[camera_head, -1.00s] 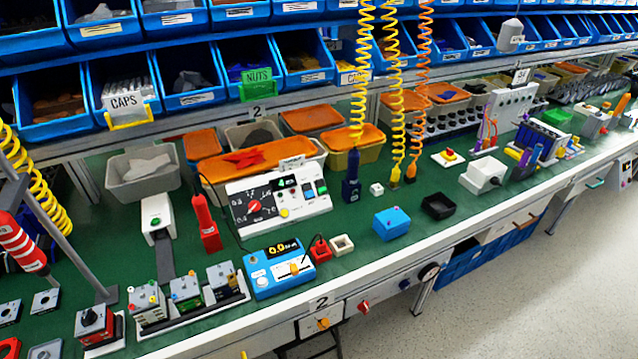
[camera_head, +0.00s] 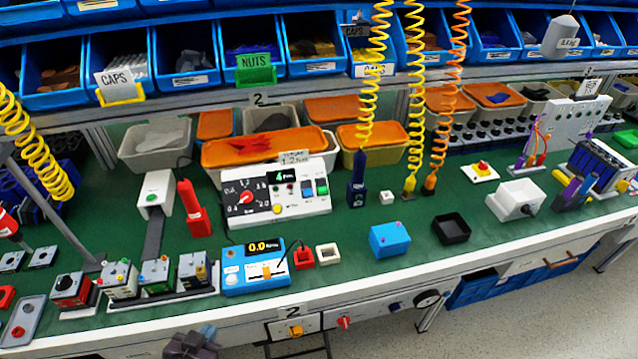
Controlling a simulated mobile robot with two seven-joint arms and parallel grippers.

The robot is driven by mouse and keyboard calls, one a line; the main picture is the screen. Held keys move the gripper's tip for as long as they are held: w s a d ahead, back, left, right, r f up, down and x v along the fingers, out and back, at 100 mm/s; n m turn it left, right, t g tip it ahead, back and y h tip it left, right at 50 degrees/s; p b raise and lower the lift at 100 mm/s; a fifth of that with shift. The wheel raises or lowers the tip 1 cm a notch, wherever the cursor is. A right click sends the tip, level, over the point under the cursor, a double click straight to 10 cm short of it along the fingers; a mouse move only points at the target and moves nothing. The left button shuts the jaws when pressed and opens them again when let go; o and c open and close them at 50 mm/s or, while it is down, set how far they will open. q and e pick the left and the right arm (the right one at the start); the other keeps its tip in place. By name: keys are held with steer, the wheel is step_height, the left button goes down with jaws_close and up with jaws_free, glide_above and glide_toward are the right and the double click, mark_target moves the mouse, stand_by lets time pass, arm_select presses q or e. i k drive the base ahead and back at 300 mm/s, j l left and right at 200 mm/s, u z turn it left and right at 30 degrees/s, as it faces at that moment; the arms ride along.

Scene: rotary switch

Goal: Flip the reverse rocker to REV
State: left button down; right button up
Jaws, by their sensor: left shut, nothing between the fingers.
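The white control box (camera_head: 275,206) stands on the green bench left of centre. Its sloped face has a black dial with a red knob (camera_head: 246,197), a small display reading 4, a blue rocker (camera_head: 308,190) and a green rocker (camera_head: 322,187). The lettering by the rockers is too small to read, so I cannot tell which is the reverse rocker or how it is set. My left gripper (camera_head: 206,334) is low at the bottom edge, in front of the bench and well apart from the box. It is shut and empty. My right gripper is out of view.
A blue meter (camera_head: 255,267) reading 0.0 stands in front of the control box. A red tool (camera_head: 192,208) stands to its left. Coiled yellow hoses (camera_head: 370,70) hang to its right. A blue box (camera_head: 389,240) and black tray (camera_head: 451,229) sit further right, with some bare bench around them.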

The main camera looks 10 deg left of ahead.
mark_target(306, 189)
steer(key=i+l+u, duration=0.1)
steer(key=l, duration=0.3)
steer(key=i+l, duration=0.2)
steer(key=l, duration=0.25)
steer(key=i+l+u, duration=0.15)
steer(key=l, duration=0.25)
steer(key=i+l, duration=0.1)
steer(key=l, duration=0.35)
steer(key=i+u, duration=0.05)
